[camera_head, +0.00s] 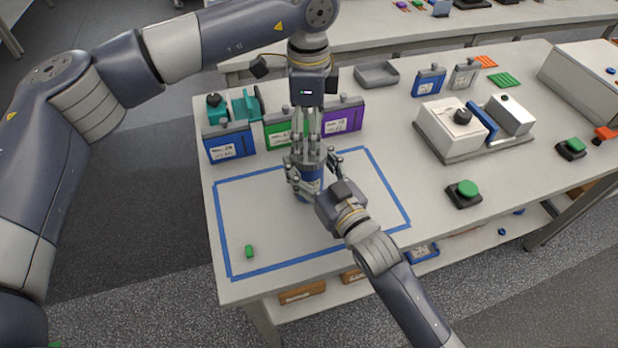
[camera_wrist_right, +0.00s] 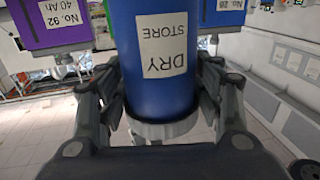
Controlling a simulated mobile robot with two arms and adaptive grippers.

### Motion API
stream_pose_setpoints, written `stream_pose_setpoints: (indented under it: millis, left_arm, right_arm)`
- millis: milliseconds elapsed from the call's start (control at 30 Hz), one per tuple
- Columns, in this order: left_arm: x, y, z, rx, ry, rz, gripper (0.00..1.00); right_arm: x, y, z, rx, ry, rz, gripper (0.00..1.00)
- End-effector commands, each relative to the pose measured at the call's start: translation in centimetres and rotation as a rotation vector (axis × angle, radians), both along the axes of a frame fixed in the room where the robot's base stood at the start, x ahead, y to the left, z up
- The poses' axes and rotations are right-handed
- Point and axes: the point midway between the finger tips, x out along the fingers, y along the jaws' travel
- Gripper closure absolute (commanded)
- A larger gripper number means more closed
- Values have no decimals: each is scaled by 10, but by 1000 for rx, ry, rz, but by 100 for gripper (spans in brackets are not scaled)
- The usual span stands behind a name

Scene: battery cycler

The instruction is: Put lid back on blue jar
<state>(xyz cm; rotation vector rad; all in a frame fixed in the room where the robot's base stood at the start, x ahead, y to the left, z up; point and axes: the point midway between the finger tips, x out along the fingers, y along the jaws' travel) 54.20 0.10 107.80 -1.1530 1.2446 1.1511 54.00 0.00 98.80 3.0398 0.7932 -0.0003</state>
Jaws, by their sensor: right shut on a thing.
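The blue jar (camera_head: 310,173) stands inside the blue taped rectangle on the table. Its "DRY STORE" label shows in the right wrist view, where the jar (camera_wrist_right: 158,95) fills the middle. My right gripper (camera_head: 318,182) is shut around the jar's body, one finger on each side. A pale grey-white ring (camera_wrist_right: 160,128) shows at the jar's lower end in that view; I cannot tell whether it is lid or base. My left gripper (camera_head: 307,150) points down directly over the jar's top. Its fingers hide the top, and I cannot tell whether they hold the lid.
Blue (camera_head: 229,141), green (camera_head: 275,131) and purple (camera_head: 342,117) battery packs stand behind the jar. A small green object (camera_head: 249,251) lies at the front left of the taped area (camera_head: 290,262). A white machine (camera_head: 450,132) and a green button (camera_head: 464,190) are at right.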

Motion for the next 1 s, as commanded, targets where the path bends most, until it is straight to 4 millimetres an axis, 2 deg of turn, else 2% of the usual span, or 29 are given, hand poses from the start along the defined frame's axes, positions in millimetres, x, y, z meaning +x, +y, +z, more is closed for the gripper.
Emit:
stream_pose_setpoints:
  millis: [367,600,867,1000]
  left_arm:
    - [0,0,8,0,0,-1,19]
    - [0,0,40,1,1,-1,19]
    - [0,0,39,1,2,-1,19]
    - [-1,0,29,1,3,-1,19]
  right_arm:
    - [0,0,0,0,0,0,100]
    - [0,0,0,0,0,0,100]
    - [0,0,0,0,0,0,100]
    - [0,0,0,0,0,0,100]
